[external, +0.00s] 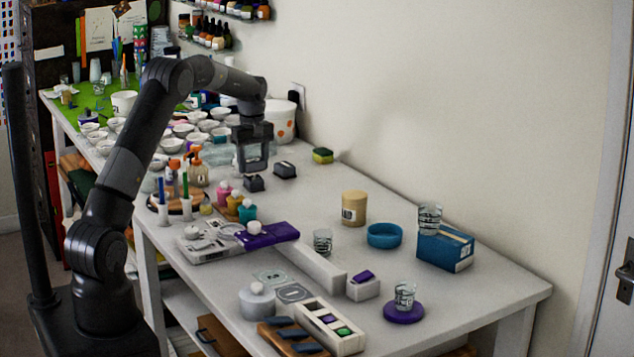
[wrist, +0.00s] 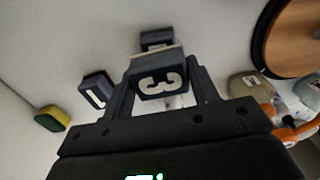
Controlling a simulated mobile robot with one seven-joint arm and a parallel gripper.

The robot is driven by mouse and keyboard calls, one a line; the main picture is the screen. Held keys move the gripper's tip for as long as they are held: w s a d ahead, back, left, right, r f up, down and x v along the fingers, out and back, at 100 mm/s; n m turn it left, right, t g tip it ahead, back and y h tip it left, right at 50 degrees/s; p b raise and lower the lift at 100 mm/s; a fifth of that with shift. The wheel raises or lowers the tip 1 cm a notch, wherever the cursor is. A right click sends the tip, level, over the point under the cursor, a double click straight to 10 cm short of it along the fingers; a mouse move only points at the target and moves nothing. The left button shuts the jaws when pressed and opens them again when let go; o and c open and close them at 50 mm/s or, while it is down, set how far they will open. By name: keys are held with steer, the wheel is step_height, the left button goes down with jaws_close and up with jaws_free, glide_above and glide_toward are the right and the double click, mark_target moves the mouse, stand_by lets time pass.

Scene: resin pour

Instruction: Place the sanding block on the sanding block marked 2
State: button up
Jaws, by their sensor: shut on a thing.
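My gripper (external: 252,158) is shut on a dark sanding block marked 3, above the table; the block shows clearly between the fingers in the wrist view (wrist: 158,82). A pale layer runs along one edge of it. A second dark sanding block (external: 254,184) stands on the table just below my gripper, and it shows beyond the held block in the wrist view (wrist: 158,38). A third dark sanding block (external: 285,169) stands to the right, seen in the wrist view at the left (wrist: 97,90) with a pale label. I cannot read the marks on these two.
A yellow and green sponge (external: 322,155) lies behind to the right. Orange pump bottles (external: 197,170) and small coloured bottles (external: 235,200) stand left of and in front of the blocks. White bowls (external: 185,129) crowd the far left.

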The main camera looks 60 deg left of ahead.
steer(key=shift+f, duration=0.6)
steer(key=shift+f, duration=0.15)
steer(key=o, duration=1)
